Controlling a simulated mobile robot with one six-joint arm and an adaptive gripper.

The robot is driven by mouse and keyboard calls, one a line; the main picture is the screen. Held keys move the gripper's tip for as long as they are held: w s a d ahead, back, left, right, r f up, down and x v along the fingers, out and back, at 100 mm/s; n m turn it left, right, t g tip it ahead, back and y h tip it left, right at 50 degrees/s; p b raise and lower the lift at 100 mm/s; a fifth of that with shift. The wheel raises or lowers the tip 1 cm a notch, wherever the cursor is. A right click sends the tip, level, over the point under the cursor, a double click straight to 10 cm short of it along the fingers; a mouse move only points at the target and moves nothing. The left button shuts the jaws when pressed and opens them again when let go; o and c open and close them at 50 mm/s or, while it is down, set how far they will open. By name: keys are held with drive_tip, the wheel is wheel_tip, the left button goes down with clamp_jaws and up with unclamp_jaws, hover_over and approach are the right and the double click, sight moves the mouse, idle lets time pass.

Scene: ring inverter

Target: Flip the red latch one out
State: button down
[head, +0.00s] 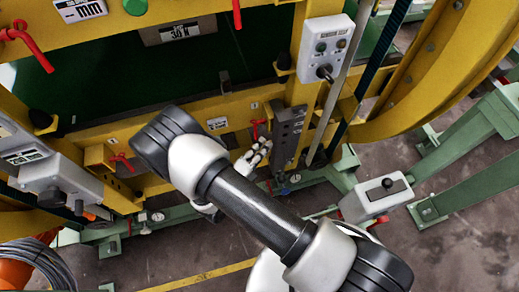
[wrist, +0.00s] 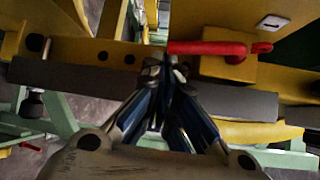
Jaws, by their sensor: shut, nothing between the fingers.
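A red latch (wrist: 207,48) lies across a yellow block (wrist: 228,70) in the wrist view, its long handle pointing left. In the head view, what looks like the same latch (head: 257,128) sits on the lower yellow beam. My gripper (wrist: 163,68) is shut and empty, its fingertips close to the free left end of the handle; I cannot tell whether they touch. In the head view my gripper (head: 265,146) is just below this latch. Other red latches show at the lower left (head: 122,161), upper left (head: 28,45) and top (head: 237,14).
A grey metal bar (head: 287,137) stands right beside my gripper. A grey control box (head: 325,48) is above it, and a grey box with a black knob (head: 383,195) is at the right. Green frame legs (head: 470,170) stand on the floor. A dark green panel (head: 130,75) lies behind the beams.

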drive_tip(key=shift+s+a+b, duration=0.15)
drive_tip(key=shift+s+a, duration=0.1)
drive_tip(key=shift+a, duration=0.65)
drive_tip(key=shift+s+a+b, duration=0.15)
drive_tip(key=shift+s+a, duration=0.1)
drive_tip(key=shift+a, duration=0.65)
drive_tip(key=shift+s+a, duration=0.1)
